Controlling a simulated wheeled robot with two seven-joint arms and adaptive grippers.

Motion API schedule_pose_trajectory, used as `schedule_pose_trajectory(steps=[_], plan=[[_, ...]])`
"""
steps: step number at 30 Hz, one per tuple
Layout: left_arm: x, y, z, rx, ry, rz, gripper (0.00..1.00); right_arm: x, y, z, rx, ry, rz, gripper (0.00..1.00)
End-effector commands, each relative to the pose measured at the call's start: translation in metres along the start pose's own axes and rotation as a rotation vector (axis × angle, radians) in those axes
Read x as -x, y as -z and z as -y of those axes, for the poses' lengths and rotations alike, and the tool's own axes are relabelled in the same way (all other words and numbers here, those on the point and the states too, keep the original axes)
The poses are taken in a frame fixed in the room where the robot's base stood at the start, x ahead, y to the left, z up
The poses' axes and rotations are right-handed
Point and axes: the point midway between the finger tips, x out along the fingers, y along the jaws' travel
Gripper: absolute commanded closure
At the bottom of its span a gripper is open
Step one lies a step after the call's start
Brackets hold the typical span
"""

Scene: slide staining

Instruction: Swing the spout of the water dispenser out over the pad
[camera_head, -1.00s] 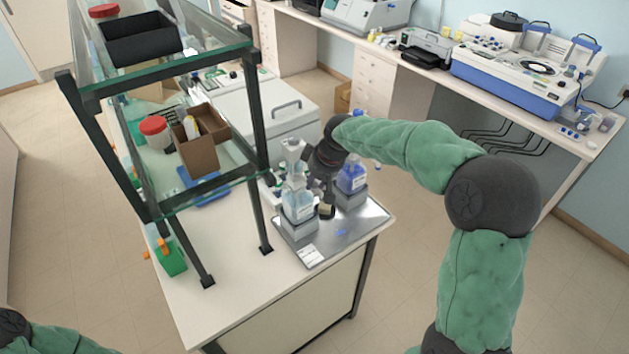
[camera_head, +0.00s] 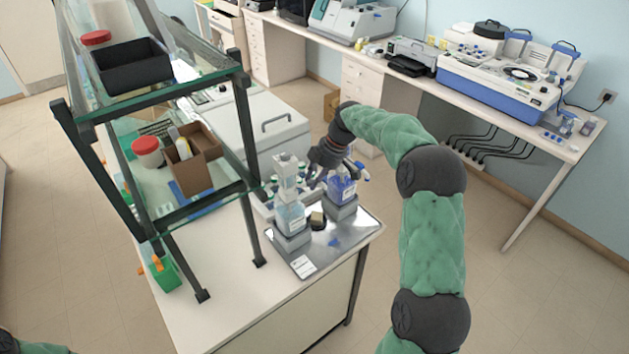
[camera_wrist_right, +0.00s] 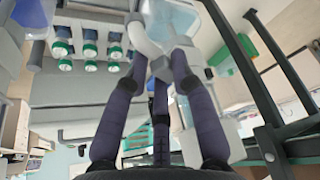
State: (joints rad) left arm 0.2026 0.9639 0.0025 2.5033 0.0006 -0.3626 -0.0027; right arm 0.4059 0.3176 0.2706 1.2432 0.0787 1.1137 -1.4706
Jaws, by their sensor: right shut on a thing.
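A bottle-like dispenser with pale blue liquid and a white top (camera_head: 290,216) stands at the left of the metal tray (camera_head: 352,237), on a grey block. In the right wrist view, my right gripper (camera_wrist_right: 158,62) is shut on a curved white spout (camera_wrist_right: 146,40) close to this clear bottle. In the head view my right gripper (camera_head: 312,180) is just right of the dispenser's top, and its fingers are small there. A small dark block with a tan top (camera_head: 317,220) and a flat blue patch (camera_head: 335,242) lie on the tray; I cannot tell which is the pad. My left gripper is out of view.
A bottle of purple-blue liquid (camera_head: 342,188) stands right of my right gripper, close to it. A glass shelf rack (camera_head: 247,130) rises at the left. A white card (camera_head: 303,266) lies at the tray's front. The bench top between rack and tray is clear.

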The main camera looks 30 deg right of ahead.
Motion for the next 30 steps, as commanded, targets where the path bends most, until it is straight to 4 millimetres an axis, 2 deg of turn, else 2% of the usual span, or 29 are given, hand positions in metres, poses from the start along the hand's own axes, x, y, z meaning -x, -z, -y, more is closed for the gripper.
schedule_pose_trajectory(steps=[15,30], plan=[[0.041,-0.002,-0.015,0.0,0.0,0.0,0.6,-0.004,0.008,-0.031,0.377,0.164,0.004,1.0],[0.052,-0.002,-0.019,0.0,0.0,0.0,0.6,-0.008,0.012,-0.04,0.492,0.21,0.003,1.0]])
